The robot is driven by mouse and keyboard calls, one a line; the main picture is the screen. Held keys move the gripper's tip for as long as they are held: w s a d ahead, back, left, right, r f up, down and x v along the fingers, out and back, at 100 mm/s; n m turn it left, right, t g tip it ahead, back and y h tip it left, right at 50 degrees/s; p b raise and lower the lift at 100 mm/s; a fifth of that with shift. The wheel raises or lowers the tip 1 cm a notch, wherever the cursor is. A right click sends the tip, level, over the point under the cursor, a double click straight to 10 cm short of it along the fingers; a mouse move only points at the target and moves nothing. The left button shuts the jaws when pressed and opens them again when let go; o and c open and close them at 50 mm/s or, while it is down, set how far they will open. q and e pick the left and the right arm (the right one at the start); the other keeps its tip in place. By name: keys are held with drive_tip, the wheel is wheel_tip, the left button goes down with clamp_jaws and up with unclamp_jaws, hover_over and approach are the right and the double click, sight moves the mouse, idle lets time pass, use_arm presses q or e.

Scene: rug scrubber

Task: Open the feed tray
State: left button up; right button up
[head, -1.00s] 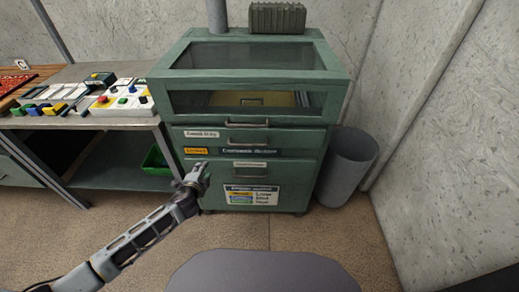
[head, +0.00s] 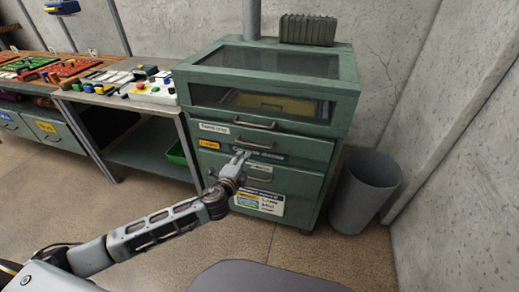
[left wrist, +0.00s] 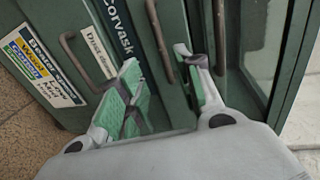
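The green cabinet (head: 262,165) has a glass-fronted top and drawers below. The upper drawer, with a white label that seems to end in "tray", has a bar handle (head: 255,124); I take it as the feed tray. It looks shut. A second bar handle (head: 257,145) sits on the drawer below. My left gripper (head: 241,156) is in front of that second drawer, below the tray's handle. In the left wrist view my left gripper (left wrist: 165,88) is open and empty, with the second drawer's handle (left wrist: 160,40) beyond the gap between its fingers. My right gripper is out of view.
A grey bin (head: 362,190) stands right of the cabinet, near the concrete wall. Bare floor (head: 165,235) lies in front. A lower drawer's handle (left wrist: 76,62) shows in the left wrist view.

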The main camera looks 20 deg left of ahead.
sight(254, 145)
use_arm(q)
drive_tip(key=shift+d+r, duration=0.15)
drive_tip(key=shift+d, duration=0.05)
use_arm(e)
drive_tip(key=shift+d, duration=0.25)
use_arm(q)
drive_tip(key=shift+w, duration=0.1)
drive_tip(key=shift+b+x, duration=0.75)
drive_tip(key=shift+x, duration=5.9)
drive_tip(key=shift+w, duration=0.1)
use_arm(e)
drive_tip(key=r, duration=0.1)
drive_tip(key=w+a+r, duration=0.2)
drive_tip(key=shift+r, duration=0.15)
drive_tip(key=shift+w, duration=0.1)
